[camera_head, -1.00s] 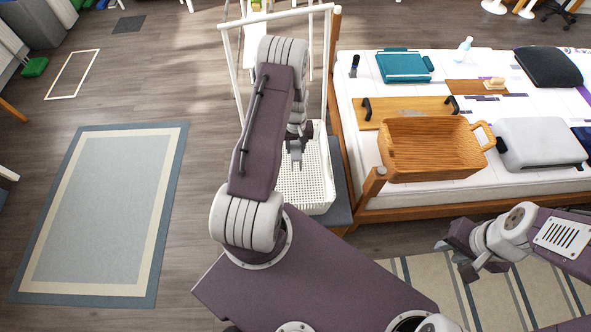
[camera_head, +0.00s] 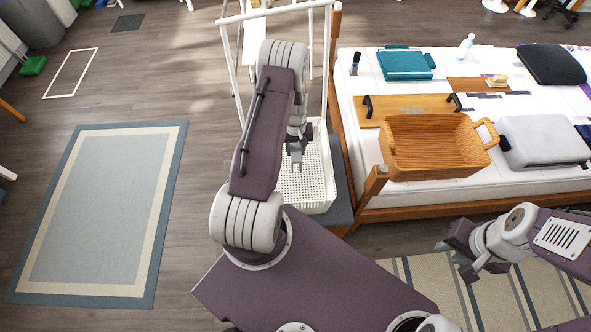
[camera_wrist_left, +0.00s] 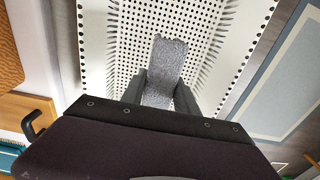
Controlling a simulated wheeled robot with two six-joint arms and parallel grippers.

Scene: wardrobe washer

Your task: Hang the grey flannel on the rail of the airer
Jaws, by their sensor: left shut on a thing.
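The grey flannel (camera_wrist_left: 168,62) is a narrow strip of grey cloth held between the fingers of my left gripper (camera_wrist_left: 160,92) in the left wrist view. In the head view my left gripper (camera_head: 296,163) is over a white perforated basket (camera_head: 318,190), and the flannel is hard to make out. The airer is a white tube frame whose top rail (camera_head: 275,12) lies beyond my left arm; part of it is hidden by the arm. My right gripper (camera_head: 455,260) is empty and open at the lower right, beside the bed.
A bed (camera_head: 350,90) with a wooden frame stands at the right. It carries a wooden tray-like basket (camera_head: 430,172), a teal folded item (camera_head: 405,65), a grey case (camera_head: 545,140) and a white bottle (camera_head: 466,45). A blue-bordered rug (camera_head: 100,215) lies on open floor at the left.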

